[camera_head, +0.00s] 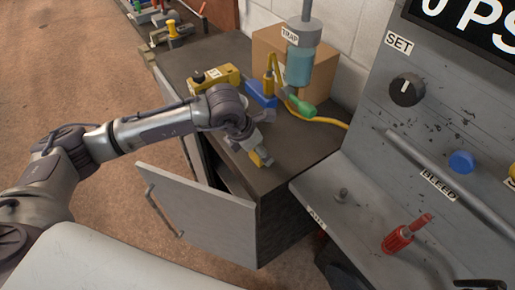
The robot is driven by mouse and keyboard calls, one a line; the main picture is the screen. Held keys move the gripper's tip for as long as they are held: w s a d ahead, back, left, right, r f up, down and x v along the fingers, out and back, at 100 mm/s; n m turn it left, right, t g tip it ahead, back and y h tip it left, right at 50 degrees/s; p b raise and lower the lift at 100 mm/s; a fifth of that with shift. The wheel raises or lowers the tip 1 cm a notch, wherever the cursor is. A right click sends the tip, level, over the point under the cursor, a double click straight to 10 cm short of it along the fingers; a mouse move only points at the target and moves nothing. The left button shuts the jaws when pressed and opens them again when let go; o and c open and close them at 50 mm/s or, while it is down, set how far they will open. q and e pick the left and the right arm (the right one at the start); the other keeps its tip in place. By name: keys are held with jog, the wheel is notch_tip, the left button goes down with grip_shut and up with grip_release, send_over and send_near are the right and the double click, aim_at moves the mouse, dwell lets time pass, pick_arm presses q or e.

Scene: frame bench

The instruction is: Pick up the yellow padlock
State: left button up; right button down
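A small yellow piece (256,159), likely the yellow padlock, shows at the fingers of my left gripper (258,153), near the front of the dark bench top. The gripper and wrist cover most of it, so its shape and any shackle are hidden. My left gripper points down at the bench top, with its fingers at the yellow piece. I cannot tell whether they are closed on it or only beside it. My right gripper cannot be made out.
The dark cabinet bench (310,147) has an open grey door (195,208). Behind the gripper are a yellow device (217,76), a blue block (262,94), a green-ended yellow hose (301,107), a hanging trap cylinder (299,66) and a cardboard box (268,47). A grey panel (440,130) stands right.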

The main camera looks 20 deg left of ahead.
pick_arm(q)
jog(key=shift+w+f, duration=0.1)
jog(key=shift+f, duration=0.2)
jog(key=shift+r, duration=0.1)
jog(key=c, duration=1.4)
jog(key=shift+r, duration=0.1)
jog(key=shift+r, duration=0.55)
notch_tip(320, 180, up, 3)
jog(key=shift+f+b, duration=0.2)
jog(key=shift+b, duration=0.5)
jog(key=s+d+r, duration=0.2)
jog(key=d, duration=0.1)
jog(key=s+d+r+b, duration=0.1)
jog(key=s+d+r, duration=0.1)
jog(key=d, duration=0.1)
jog(key=s+d+r+b, duration=0.1)
jog(key=s+d+r, duration=0.1)
jog(key=d+r, duration=0.1)
jog(key=shift+d, duration=0.6)
